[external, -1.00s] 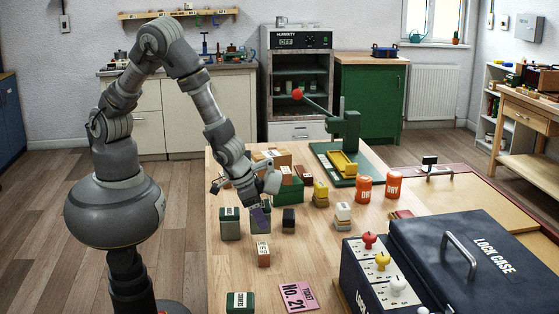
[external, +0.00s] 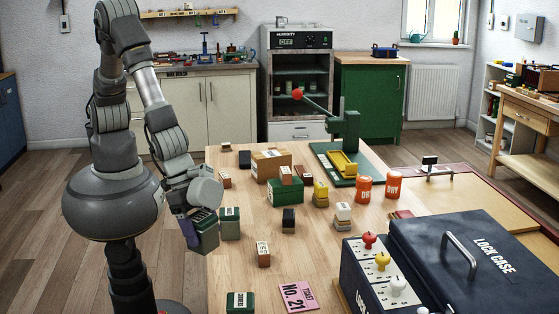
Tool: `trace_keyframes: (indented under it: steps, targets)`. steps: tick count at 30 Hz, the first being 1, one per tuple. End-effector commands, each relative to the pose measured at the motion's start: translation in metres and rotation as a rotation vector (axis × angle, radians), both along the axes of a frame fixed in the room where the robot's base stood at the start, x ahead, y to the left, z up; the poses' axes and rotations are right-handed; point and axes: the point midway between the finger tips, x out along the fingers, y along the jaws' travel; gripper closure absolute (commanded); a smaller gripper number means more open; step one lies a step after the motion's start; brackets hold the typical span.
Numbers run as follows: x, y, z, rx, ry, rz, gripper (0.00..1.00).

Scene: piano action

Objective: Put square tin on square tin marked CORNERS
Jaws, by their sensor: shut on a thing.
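One purple finger shows on the tin's left side; the other finger is hidden. The square tin marked CORNERS (external: 240,302) is green with a white label and stands on the bench at the front left, below and right of my gripper. Another similar tin with a white label (external: 230,224) stands upright just right of the held tin.
A small brown block (external: 263,254), a black block (external: 289,220) and a pink ticket (external: 298,296) lie on the bench (external: 225,270). Orange tins (external: 363,189) and a green press (external: 345,140) are farther back. The navy lock case (external: 470,240) fills the right front.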

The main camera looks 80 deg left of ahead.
Motion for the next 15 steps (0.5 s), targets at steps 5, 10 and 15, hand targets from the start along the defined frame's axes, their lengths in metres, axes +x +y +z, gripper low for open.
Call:
trace_keyframes:
  steps: [5, 10, 15]
  targets:
    - [-0.01, -0.023, 0.006, -0.001, -0.003, -0.058, 0.72]
    - [0.016, -0.062, -0.001, -0.002, -0.002, -0.058, 0.72]
    - [0.046, -0.106, -0.006, -0.001, -0.003, -0.058, 0.72]
